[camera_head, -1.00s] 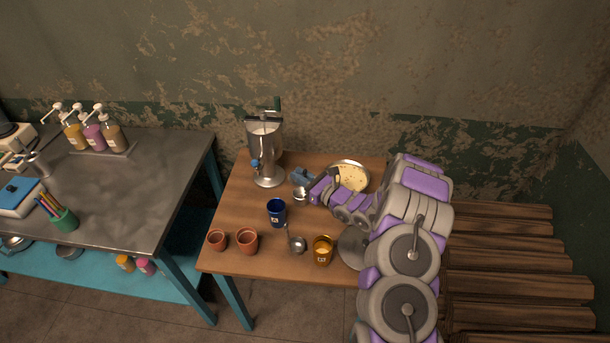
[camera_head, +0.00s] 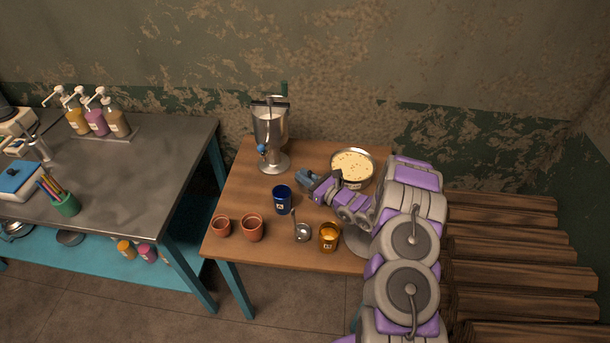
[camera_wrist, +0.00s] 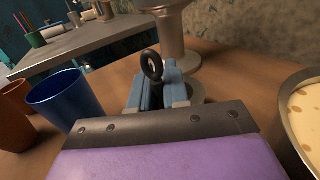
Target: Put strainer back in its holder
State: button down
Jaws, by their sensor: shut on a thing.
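My gripper (camera_head: 305,179) is above the wooden table, between the metal dispenser and the pan of pale food. In the wrist view its blue fingers (camera_wrist: 160,92) are shut on a dark handle (camera_wrist: 152,66) with a ring at its end, which seems to be the strainer's. The strainer's bowl cannot be made out for certain. A rounded metal part (camera_wrist: 198,90) shows just behind the fingers; I cannot tell whether it is the strainer or the dispenser's foot. A small metal ladle-like utensil (camera_head: 302,232) rests near the table's front. I cannot identify the holder.
The metal dispenser (camera_head: 270,130) stands at the back left and the pan (camera_head: 353,168) at the back right. A blue cup (camera_head: 282,199), an amber cup (camera_head: 328,237) and two clay cups (camera_head: 252,228) stand in front. The table's left side (camera_head: 240,190) is clear.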

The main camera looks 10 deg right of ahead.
jog(key=shift+d, duration=0.6)
jog(key=c, duration=1.3)
grip_release()
jog(key=shift+d, duration=0.3)
jog(key=shift+o, duration=1.3)
jog(key=shift+a, duration=0.35)
jog(key=shift+a+r, duration=0.1)
jog(key=shift+a, duration=0.25)
jog(key=shift+w+d+r, duration=0.1)
jog(key=shift+d+r, duration=0.05)
jog(key=shift+r, duration=0.1)
jog(key=r, duration=0.2)
jog(key=r+p, duration=0.1)
jog(key=r, duration=0.1)
jog(key=r+p, duration=0.1)
jog(key=r, duration=0.2)
jog(key=shift+d, duration=0.25)
jog(key=d+r+m+t+h+p, duration=0.1)
jog(key=d+r+m+t+h, duration=0.2)
jog(key=r, duration=0.7)
jog(key=s+a+r+m+h+p, duration=0.1)
jog(key=s+r, duration=0.4)
jog(key=r, duration=0.9)
jog(key=shift+h+p, duration=0.65)
jog(key=shift+h, duration=0.45)
